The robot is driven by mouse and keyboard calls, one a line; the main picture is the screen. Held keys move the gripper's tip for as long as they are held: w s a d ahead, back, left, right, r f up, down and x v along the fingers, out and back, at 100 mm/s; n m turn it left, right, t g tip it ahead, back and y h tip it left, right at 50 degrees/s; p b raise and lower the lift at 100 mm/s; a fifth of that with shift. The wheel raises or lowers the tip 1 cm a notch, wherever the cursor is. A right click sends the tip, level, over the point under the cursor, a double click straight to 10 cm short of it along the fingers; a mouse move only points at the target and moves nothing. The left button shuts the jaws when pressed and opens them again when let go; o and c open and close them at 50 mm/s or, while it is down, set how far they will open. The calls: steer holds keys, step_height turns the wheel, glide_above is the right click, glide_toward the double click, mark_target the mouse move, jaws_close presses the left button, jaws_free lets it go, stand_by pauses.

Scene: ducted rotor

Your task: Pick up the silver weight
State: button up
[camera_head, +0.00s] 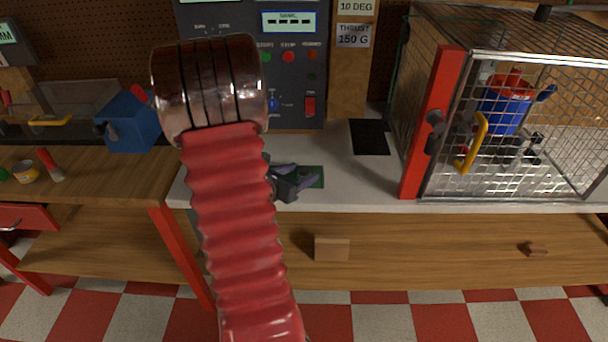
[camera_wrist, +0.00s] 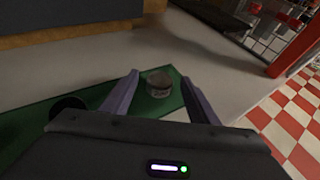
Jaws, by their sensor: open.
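The silver weight (camera_wrist: 159,82) is a short round cylinder standing on a green strip (camera_wrist: 100,98) in the wrist view, near the strip's far right end. My gripper (camera_wrist: 160,79) is open, with one purple finger on each side of the weight in that view. A gap shows between the weight and each finger. In the head view my gripper (camera_head: 311,181) is low over the pale bench top, beside the green strip (camera_head: 317,173). I cannot make out the weight there; my arm and gripper cover much of that spot.
A dark round spot (camera_wrist: 69,103) lies on the green strip at left. A grey control panel (camera_head: 290,85) stands behind. A wire cage (camera_head: 535,130) with a red post (camera_head: 432,125) stands at right. A black pad (camera_head: 370,137) lies between them. The bench's front edge is close.

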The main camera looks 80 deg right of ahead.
steer(key=shift+c, duration=0.4)
steer(key=c, duration=1.2)
steer(key=shift+r, duration=0.15)
step_height(320, 180, up, 10)
stand_by(0.7)
